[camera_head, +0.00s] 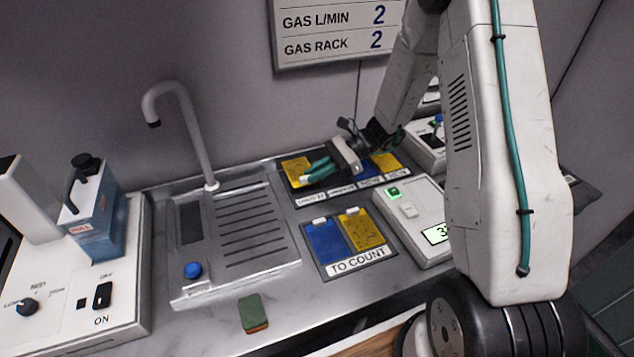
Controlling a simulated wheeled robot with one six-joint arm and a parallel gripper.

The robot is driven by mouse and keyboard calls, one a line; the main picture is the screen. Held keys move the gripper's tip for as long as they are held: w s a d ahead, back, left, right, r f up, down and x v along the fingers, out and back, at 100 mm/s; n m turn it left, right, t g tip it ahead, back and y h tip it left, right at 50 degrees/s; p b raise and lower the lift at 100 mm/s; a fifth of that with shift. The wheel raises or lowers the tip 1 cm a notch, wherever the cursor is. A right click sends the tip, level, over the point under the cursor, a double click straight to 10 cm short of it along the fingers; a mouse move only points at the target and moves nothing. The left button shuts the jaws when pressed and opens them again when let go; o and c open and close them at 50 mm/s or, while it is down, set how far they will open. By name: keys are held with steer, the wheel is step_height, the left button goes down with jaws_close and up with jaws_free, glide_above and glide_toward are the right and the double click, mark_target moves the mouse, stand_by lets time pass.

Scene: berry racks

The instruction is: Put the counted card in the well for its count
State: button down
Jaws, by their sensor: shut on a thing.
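My gripper (308,178) reaches over the back row of labelled wells with its teal fingers closed. A small white piece shows at the fingertips, like the white tabs on the cards; it looks like part of a held card. A yellow card (296,167) shows just behind the fingertips at the row's left end; I cannot tell whether it is the held one. Another yellow card (386,163) is at the right end, beside a partly hidden blue patch. The TO COUNT tray (358,263) holds a blue card (325,243) and a yellow card (362,229). The well labels are too small to read surely.
A counter device (409,211) with a green light and a partly hidden display stands right of the tray. A sink with drainer (247,225) and tap is left. A green-and-orange sponge (253,313) lies in front. A blue jug (92,220) stands at far left.

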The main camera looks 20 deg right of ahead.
step_height(320, 180, down, 4)
steer(key=shift+r, duration=0.25)
steer(key=c, duration=1.5)
jaws_free()
steer(key=shift+s, duration=0.1)
